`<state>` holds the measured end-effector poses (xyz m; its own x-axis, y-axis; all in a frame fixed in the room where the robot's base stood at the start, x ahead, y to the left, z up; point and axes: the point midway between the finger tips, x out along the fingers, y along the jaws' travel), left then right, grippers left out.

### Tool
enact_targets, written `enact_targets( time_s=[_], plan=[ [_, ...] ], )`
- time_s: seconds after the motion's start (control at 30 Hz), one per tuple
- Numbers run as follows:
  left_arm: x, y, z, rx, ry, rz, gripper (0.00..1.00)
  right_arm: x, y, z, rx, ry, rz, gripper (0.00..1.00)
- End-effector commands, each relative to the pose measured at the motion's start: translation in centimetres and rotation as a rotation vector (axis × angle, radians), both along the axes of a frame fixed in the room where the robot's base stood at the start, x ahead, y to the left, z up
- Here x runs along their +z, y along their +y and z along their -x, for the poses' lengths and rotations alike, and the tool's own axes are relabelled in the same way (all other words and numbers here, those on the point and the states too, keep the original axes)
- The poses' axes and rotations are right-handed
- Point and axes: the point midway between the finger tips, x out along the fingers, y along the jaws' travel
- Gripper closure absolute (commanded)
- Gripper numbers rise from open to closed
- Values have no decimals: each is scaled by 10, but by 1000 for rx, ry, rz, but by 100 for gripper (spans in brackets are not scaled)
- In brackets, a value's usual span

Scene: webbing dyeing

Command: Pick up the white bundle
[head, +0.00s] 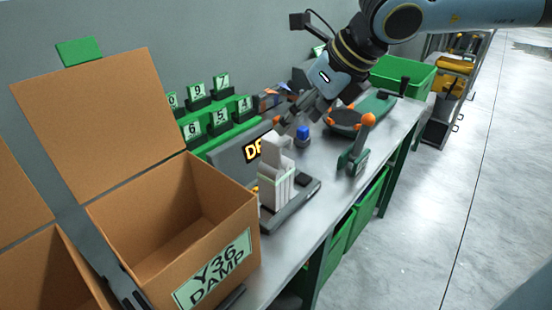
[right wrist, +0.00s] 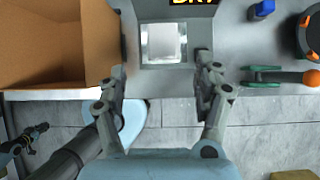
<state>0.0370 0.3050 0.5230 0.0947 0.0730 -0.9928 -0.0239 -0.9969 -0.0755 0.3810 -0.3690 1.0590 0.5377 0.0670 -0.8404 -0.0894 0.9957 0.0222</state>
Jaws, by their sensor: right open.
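The white bundle (head: 275,182) stands on a grey device with a dark base in the head view, beside the open cardboard box. A pale band goes around it. In the right wrist view the white bundle (right wrist: 163,42) is seen from above on a bright plate. My right gripper (right wrist: 161,72) is open and empty, its two fingers spread to the left and right on the near side of the bundle.
The open cardboard box (head: 225,245), labelled Y36 DAMP, stands left of the device. Green numbered holders (head: 215,120) line the back. A blue-topped item (head: 303,133), an orange-knobbed green tool (head: 355,150) and a green bin (head: 405,75) are to the right.

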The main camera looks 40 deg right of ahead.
Motion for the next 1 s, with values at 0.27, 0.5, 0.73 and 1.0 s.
enact_targets(
  time_s=[0.27, 0.5, 0.73, 1.0],
  plan=[
    [-42, 1, 5, 0, 8, -1, 100, -32, -2, -18, -9, -3, 16, 32],
    [-48, 1, 7, 0, 11, -1, 100, -45, -2, -29, -8, -3, 20, 32],
    [-50, 1, 7, 0, 11, -1, 100, -54, -1, -34, -7, -1, 18, 32],
    [-54, 1, 6, 0, 10, -1, 100, -85, 2, -51, -7, 0, 17, 32]
  ],
)
